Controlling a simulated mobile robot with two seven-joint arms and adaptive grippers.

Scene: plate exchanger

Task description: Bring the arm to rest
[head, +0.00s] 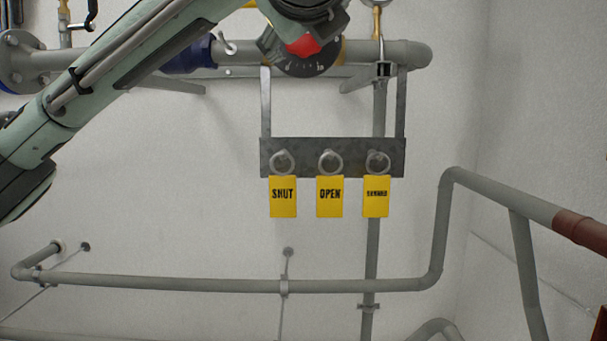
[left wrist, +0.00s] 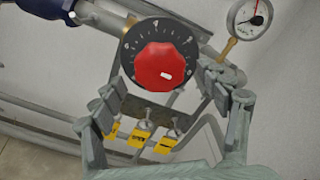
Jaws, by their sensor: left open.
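My left arm (head: 125,60) comes in from the left and reaches up to the valve at the top edge of the head view. In the left wrist view my left gripper (left wrist: 162,84) is open, with one finger on each side of the red knob (left wrist: 163,67). The knob sits on a black numbered dial (left wrist: 131,45), and a gap shows between the fingers and the knob. In the head view the red knob (head: 303,46) and the dial (head: 312,67) are partly hidden behind my wrist. My right gripper is in neither view.
A metal bracket (head: 330,143) below the valve carries yellow tags: SHUT (head: 283,197), OPEN (head: 329,197) and a third (head: 376,197) with small lettering. Grey pipes (head: 200,283) run along the wall. A pressure gauge (left wrist: 249,17) stands right of the dial.

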